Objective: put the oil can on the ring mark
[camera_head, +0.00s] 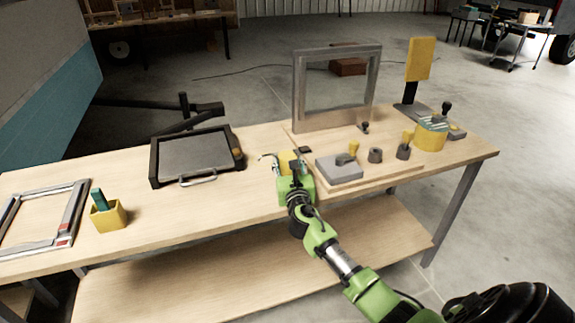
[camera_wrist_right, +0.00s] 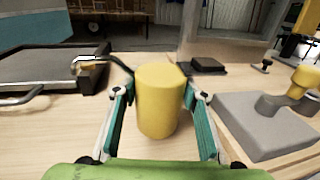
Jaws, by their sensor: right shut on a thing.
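The oil can (camera_head: 286,157) is a yellow cylinder with a thin metal spout, near the middle of the bench. In the right wrist view the oil can (camera_wrist_right: 158,104) stands upright between the green fingers of my right gripper (camera_wrist_right: 157,92), which is shut on it. In the head view my right gripper (camera_head: 291,165) hides part of the can. I cannot tell whether the can touches the bench top. I cannot make out the ring mark in either view. My left gripper is not in view.
Left of the can lies a dark tray (camera_head: 197,157) with a handle. A yellow cup (camera_head: 108,216) stands farther left. Bare bench (camera_head: 215,213) lies between cup and can.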

